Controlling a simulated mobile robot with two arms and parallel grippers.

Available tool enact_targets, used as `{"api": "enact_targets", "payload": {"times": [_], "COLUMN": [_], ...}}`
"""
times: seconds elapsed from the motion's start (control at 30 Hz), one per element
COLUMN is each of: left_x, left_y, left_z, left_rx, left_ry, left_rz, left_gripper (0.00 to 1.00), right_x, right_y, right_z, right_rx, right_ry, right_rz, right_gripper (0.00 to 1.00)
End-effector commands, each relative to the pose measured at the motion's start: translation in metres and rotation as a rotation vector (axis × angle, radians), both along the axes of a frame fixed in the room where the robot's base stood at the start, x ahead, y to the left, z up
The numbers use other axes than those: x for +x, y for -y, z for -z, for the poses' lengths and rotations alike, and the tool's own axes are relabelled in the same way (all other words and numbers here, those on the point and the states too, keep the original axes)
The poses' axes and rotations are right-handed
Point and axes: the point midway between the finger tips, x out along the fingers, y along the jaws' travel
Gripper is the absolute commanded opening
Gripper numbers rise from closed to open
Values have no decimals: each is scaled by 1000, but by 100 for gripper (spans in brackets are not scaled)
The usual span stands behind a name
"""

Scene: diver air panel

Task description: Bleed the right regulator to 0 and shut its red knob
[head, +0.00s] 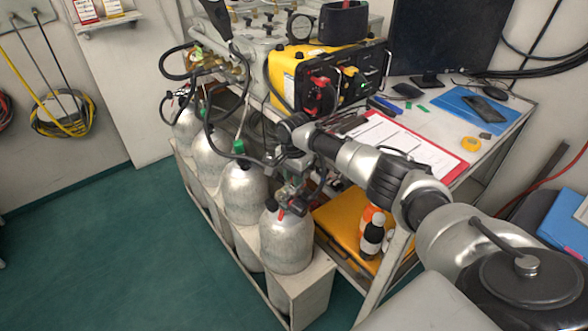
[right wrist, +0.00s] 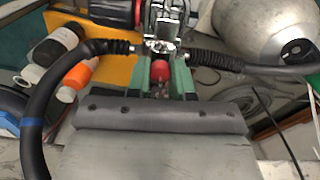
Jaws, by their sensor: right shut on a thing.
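The right regulator (right wrist: 163,28) is a shiny metal fitting with black hoses on both sides, at the top middle of the right wrist view. A red knob (right wrist: 160,69) sits just below it, between the green fingers of my right gripper (right wrist: 163,84). The gripper is shut on this knob. In the head view my right gripper (head: 290,180) is above the nearest silver cylinder (head: 286,242), and arm and fittings overlap, so the knob's angle cannot be told. No readable gauge needle shows. My left gripper is not in view.
Several silver cylinders stand in a rack left of the bench (head: 495,125). A yellow case (head: 345,228) and bottles (head: 373,230) sit on the lower shelf. A clipboard (head: 405,140) and yellow panel box (head: 285,75) are on the bench. The green floor (head: 110,250) at left is clear.

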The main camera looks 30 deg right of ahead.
Motion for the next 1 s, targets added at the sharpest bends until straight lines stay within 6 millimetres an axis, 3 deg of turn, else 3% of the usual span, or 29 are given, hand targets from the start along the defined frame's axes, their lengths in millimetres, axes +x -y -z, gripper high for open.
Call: {"api": "enact_targets", "payload": {"times": [0.03,0.37,1.0], "left_x": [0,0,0], "left_y": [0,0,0], "left_z": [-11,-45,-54], "left_rx": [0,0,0], "left_ry": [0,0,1], "left_rz": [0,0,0], "left_gripper": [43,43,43], "right_x": [-1,-1,0], "right_y": [-1,-2,-1], "right_z": [-4,-4,0], "right_rx": [2,5,2], "right_ry": [-4,-4,-1], "right_rz": [-15,-203,-814], "right_gripper": [0,0,0]}}
